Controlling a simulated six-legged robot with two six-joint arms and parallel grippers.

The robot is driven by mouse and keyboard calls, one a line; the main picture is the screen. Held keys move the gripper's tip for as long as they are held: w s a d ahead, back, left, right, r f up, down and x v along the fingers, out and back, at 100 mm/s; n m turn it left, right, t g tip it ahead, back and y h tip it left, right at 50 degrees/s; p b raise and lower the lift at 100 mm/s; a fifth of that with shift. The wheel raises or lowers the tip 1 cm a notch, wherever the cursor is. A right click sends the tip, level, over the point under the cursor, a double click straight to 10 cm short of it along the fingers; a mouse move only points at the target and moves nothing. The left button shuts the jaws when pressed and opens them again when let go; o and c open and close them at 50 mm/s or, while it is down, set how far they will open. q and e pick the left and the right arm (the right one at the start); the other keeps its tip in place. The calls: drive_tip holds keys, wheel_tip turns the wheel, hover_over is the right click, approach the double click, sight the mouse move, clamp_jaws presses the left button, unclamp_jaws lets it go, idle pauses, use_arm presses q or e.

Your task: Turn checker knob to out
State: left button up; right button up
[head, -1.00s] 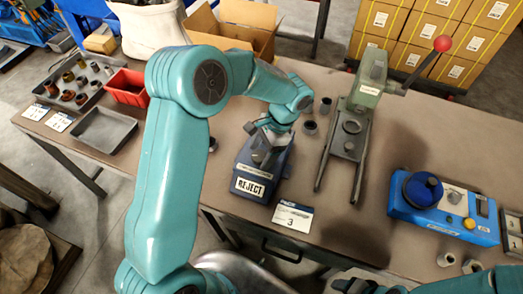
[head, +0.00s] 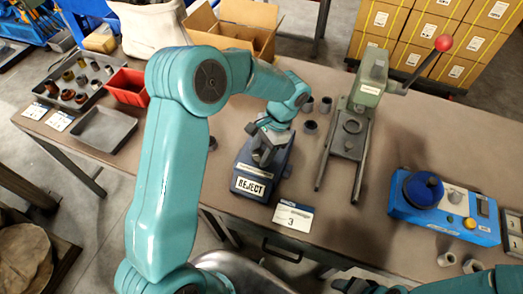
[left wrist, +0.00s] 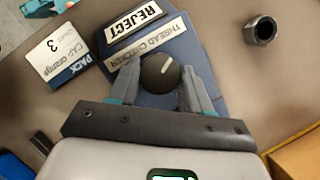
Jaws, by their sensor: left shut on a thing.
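The blue thread checker (head: 279,187) stands on the bench with its white REJECT sign facing front; it also shows in the left wrist view (left wrist: 150,44). Its round black knob (left wrist: 159,73) has a white pointer line, which points to the upper right in the left wrist view. My left gripper (head: 264,150) is over the checker. Its fingers (left wrist: 160,86) are shut on the knob, one on each side. In the head view the gripper hides the knob. Part of my right gripper (head: 356,285) shows at the bottom edge; its jaws are unclear.
A green press (head: 369,85) with a red-balled lever stands right of the checker, with several dark collars (head: 310,126) between. A card marked 3 (head: 292,216) lies in front. A blue device (head: 446,222) sits at the right, a red bin (head: 127,88) and grey tray (head: 104,131) at the left.

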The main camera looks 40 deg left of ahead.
use_arm(q)
drive_tip(key=n+h, duration=0.1)
drive_tip(key=n, duration=0.2)
drive_tip(key=n+h, duration=0.1)
drive_tip(key=n, duration=0.2)
drive_tip(key=shift+a+b, duration=0.2)
drive_tip(key=shift+b, duration=0.15)
drive_tip(key=n+h, duration=0.1)
drive_tip(key=n, duration=0.2)
drive_tip(key=n+h, duration=0.1)
drive_tip(key=n, duration=0.2)
drive_tip(key=shift+a+t+h+b, duration=0.15)
drive_tip(key=shift+t+h+b, duration=0.15)
drive_tip(key=o, duration=1)
drive_tip(key=shift+r, duration=0.1)
drive_tip(key=p+v, duration=0.1)
drive_tip(key=v, duration=1.5)
drive_tip(key=shift+a+r, duration=0.1)
